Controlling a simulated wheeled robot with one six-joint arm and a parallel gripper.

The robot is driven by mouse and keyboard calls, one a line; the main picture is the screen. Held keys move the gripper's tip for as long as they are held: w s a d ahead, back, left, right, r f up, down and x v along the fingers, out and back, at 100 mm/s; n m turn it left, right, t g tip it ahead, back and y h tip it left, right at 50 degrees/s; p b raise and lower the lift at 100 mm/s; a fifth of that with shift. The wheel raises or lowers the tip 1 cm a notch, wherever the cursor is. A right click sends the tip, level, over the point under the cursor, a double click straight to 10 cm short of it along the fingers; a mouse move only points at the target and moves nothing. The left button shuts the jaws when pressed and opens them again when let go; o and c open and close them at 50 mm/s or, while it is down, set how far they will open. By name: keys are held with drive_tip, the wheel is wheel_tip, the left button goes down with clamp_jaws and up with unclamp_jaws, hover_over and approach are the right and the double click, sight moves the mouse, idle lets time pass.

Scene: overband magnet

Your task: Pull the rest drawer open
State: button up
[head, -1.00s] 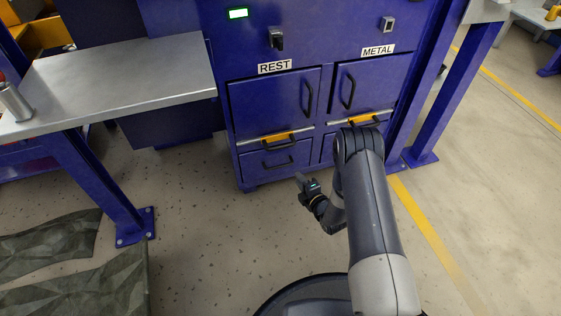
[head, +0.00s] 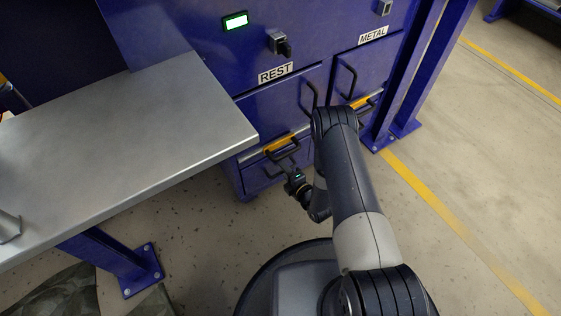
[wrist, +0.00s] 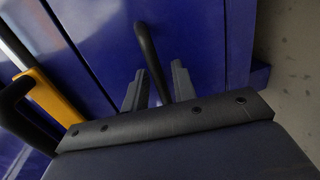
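The rest drawer (head: 252,180) is the low blue front under the REST label (head: 275,73) and looks shut. Its black bar handle (wrist: 146,45) shows in the wrist view. My gripper (head: 294,180) is low in front of this drawer. In the wrist view my gripper (wrist: 158,70) is open, with one finger on each side of the bar. Gaps show between the bar and the fingers. In the head view my gripper partly hides the drawer's right side.
A yellow latch (head: 279,144) with a black handle is just above the drawer. The METAL column (head: 372,60) is to the right. A steel table (head: 130,130) juts out at the left. Blue posts (head: 400,110) stand at the right. Open floor lies right of me.

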drive_tip(key=shift+w, duration=0.1)
drive_tip(key=shift+c, duration=0.4)
clamp_jaws()
